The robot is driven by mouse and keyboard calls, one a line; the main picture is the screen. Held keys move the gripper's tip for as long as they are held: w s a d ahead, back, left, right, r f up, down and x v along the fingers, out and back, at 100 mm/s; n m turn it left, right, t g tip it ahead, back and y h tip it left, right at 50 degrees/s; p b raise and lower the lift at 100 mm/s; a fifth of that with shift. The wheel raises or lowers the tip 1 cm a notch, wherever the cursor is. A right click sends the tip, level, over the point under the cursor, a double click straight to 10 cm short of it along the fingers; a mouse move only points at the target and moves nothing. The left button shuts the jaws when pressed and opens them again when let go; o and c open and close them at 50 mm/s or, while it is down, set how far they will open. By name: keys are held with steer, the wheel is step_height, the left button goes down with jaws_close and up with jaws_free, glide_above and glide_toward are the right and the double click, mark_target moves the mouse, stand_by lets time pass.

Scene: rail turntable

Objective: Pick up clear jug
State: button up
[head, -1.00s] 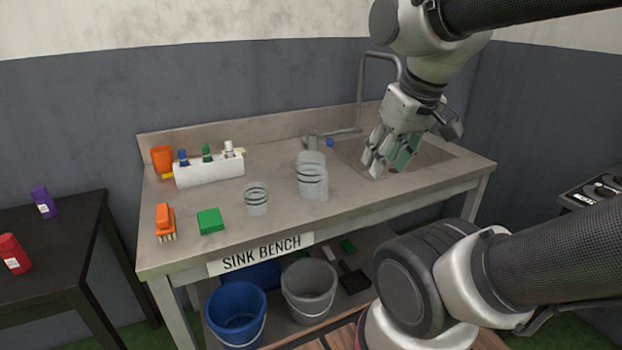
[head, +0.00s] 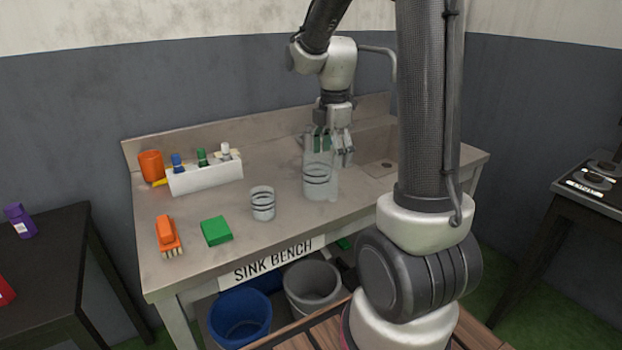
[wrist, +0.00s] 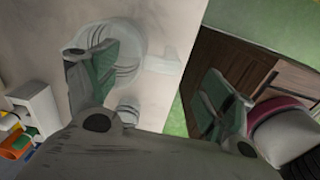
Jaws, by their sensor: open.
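The clear jug (head: 318,185), see-through with dark bands, stands upright on the sink bench, left of the sink. My gripper (head: 334,150) is open, pointing down at the jug's upper part and overlapping it in the head view. In the wrist view the jug (wrist: 125,38) lies beyond the left finger, which hides part of it. A pale see-through part, seemingly its handle (wrist: 162,65), extends into the space between the fingers (wrist: 158,72). I cannot tell whether a finger touches the jug.
A smaller clear beaker (head: 263,204) stands left of the jug. A green sponge (head: 216,231), orange brush (head: 168,236), white bottle caddy (head: 205,177) and orange cup (head: 151,165) are farther left. The sink basin (head: 385,160) is at right. Buckets (head: 240,318) stand below.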

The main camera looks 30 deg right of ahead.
mark_target(321, 179)
steer(key=shift+w+f+n, duration=0.3)
steer(key=shift+w+f, duration=0.05)
steer(key=shift+f, duration=0.1)
steer(key=shift+w+f, duration=0.1)
steer(key=shift+f, duration=0.25)
steer(key=f, duration=0.7)
steer(key=shift+s+a, duration=0.15)
steer(key=shift+s, duration=0.1)
steer(key=c, duration=1.1)
